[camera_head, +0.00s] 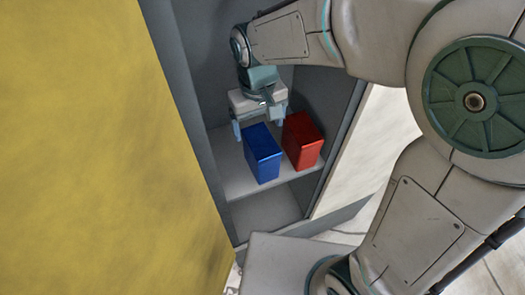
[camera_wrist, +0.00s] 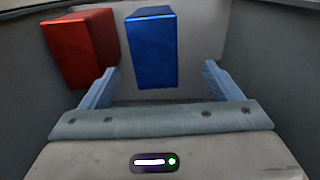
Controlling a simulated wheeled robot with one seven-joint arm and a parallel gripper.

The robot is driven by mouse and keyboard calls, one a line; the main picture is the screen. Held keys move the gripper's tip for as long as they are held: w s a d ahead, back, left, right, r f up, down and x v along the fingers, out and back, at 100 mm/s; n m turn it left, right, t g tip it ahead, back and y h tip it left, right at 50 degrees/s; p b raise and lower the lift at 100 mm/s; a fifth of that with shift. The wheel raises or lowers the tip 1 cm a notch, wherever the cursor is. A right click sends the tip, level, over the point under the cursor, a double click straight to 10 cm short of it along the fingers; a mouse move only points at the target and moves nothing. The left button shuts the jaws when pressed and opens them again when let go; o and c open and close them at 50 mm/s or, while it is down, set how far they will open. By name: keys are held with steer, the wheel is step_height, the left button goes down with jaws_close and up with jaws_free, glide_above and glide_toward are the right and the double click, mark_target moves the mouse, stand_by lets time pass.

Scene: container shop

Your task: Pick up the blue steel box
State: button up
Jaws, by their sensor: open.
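The blue steel box (camera_head: 263,154) stands upright on a grey shelf inside a cabinet, in the head view. In the wrist view the blue box (camera_wrist: 151,50) is ahead of the gripper, between the lines of its two fingers. My gripper (camera_head: 259,124) is open, just above and behind the blue box. In the wrist view my gripper's fingers (camera_wrist: 157,85) are spread apart with nothing held between them. I cannot tell whether either finger touches the box.
A red box (camera_head: 302,141) stands close to the right of the blue one; it is at the left in the wrist view (camera_wrist: 80,47). The grey shelf (camera_head: 236,176) has cabinet walls close on both sides. A large yellow panel (camera_head: 95,150) fills the left.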

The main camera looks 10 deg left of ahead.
mark_target(261, 141)
step_height(261, 141, down, 3)
steer(key=shift+w+d+f+p, duration=0.1)
steer(key=shift+w+f+p, duration=0.15)
steer(key=shift+f, duration=1.1)
steer(key=shift+w+d+f+p, duration=0.1)
steer(key=shift+w+f, duration=0.1)
steer(key=shift+f, duration=1.1)
steer(key=shift+r, duration=0.1)
jaws_close()
